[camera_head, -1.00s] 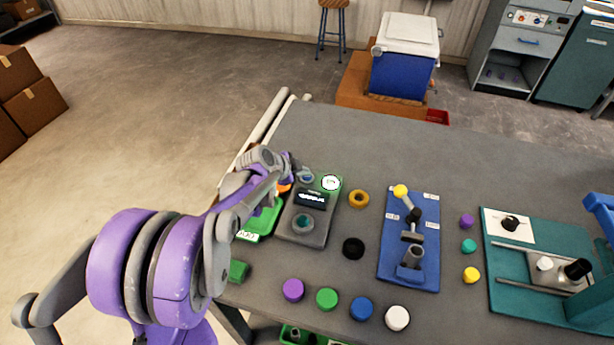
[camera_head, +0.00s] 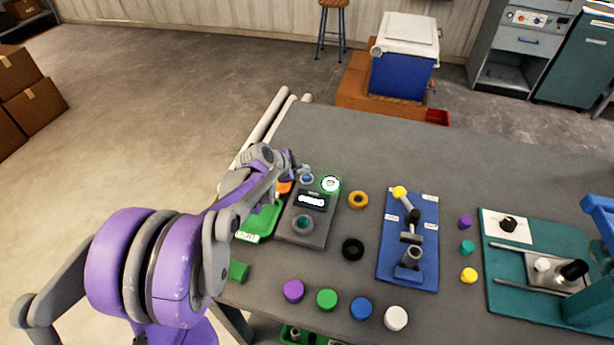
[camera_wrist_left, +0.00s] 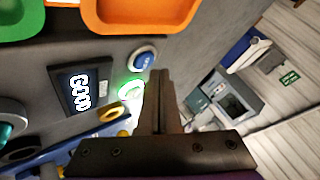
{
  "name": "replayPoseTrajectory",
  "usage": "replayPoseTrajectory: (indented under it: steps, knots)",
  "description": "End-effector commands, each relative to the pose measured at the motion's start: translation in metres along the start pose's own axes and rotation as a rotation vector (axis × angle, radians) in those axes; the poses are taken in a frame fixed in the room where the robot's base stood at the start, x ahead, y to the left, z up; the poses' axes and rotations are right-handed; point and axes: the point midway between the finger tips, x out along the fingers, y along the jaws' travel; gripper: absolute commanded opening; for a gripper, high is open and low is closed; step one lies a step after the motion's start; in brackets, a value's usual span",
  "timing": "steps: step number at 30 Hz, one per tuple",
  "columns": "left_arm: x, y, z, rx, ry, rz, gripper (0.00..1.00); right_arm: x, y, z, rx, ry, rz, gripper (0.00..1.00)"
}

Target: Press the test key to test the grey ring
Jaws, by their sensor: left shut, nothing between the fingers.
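The grey tester (camera_head: 290,229) stands on the table with a small display (camera_head: 311,201), a round socket with a teal centre (camera_head: 303,223), a blue test key (camera_head: 307,178) and a round lamp (camera_head: 330,184) glowing green-white. In the left wrist view the display (camera_wrist_left: 77,88) seems to read "GOOD". The key (camera_wrist_left: 143,58) and lit lamp (camera_wrist_left: 132,88) are beside my fingers. My left gripper (camera_wrist_left: 160,85) is shut and empty, close to the key; I cannot tell if it touches. A grey ring is not clearly distinguishable in the socket. My right gripper is not in view.
A green tray (camera_head: 262,222) and an orange tray (camera_wrist_left: 140,14) lie beside the tester. Yellow (camera_head: 358,200) and black (camera_head: 353,249) rings lie to its right. Further right are a blue board (camera_head: 393,268), several coloured caps and a teal fixture (camera_head: 510,290). The table's back is clear.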

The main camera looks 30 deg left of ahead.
Motion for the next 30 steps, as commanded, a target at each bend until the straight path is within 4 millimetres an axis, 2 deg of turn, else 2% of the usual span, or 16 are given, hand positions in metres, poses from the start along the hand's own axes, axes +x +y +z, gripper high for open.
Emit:
replayPoseTrajectory:
  steps: [7, 21, 30]
  knots:
    - [-0.005, -0.004, -0.003, 0.0, 0.0, -0.001, 0.0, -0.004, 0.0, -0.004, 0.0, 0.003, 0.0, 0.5]
    - [-0.035, -0.027, -0.026, 0.0, 0.001, -0.002, 0.0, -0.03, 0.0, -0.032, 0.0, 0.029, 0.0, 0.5]
    - [-0.035, -0.025, -0.025, 0.0, 0.0, 0.0, 0.0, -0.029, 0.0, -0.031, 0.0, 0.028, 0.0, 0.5]
